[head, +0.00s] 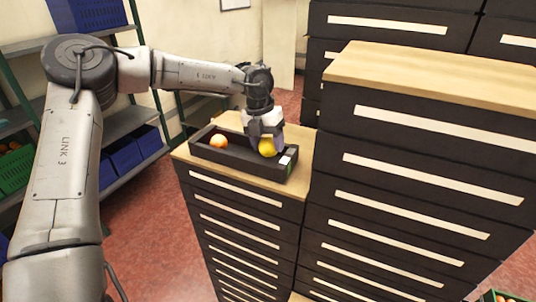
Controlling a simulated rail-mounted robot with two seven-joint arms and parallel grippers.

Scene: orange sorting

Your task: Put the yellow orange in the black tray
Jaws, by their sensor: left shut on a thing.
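The black tray (236,166) lies on the wooden top of the lower drawer cabinet. The yellow orange (267,148) is at the tray's right end, within its rim as seen from here. My left gripper (266,140) points down over that end and is shut on the yellow orange, hiding part of it. I cannot tell whether the fruit touches the tray's floor. A second, more orange-coloured fruit (219,141) lies in the tray's left part. My right gripper is not in view.
A taller drawer cabinet (425,150) stands close on the right of the tray. Shelves with blue bins (126,157) and a green crate (14,172) are at the left. Another crate with oranges (497,297) shows at the bottom right. Red floor lies between.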

